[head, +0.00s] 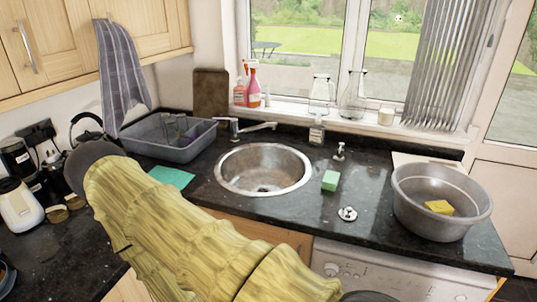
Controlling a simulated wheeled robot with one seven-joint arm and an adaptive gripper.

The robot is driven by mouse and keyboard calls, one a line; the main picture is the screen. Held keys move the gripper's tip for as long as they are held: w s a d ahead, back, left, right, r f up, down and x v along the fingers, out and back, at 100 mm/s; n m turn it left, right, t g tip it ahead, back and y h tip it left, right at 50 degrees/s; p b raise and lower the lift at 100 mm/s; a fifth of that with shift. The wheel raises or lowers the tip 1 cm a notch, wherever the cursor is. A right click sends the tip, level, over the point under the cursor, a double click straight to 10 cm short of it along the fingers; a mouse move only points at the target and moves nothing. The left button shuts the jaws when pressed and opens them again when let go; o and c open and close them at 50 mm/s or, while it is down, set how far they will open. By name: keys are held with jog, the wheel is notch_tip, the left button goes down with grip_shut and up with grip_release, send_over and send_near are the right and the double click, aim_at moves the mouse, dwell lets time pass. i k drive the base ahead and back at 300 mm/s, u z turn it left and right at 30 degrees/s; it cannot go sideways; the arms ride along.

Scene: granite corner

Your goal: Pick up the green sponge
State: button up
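The green sponge (330,182) is a small upright block on the black granite counter. It stands just right of the round metal sink (228,168), apart from the sink's rim. Nothing covers it. My arm, in a yellow sleeve, fills the lower left and middle of the head view. My gripper cannot be made out in this view, so its state does not show.
A grey basin (411,214) with a yellow sponge (439,207) stands at right. A metal sink plug (348,214) and a soap dispenser (339,151) flank the green sponge. A faucet (250,128), grey dish tub (160,139) and teal cloth (172,177) are further left.

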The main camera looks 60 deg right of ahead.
aim_at(331, 180)
jog(key=u, duration=0.3)
jog(key=k, duration=1.15)
jog(key=z, duration=1.35)
jog(key=i, duration=0.1)
jog(key=z, duration=0.35)
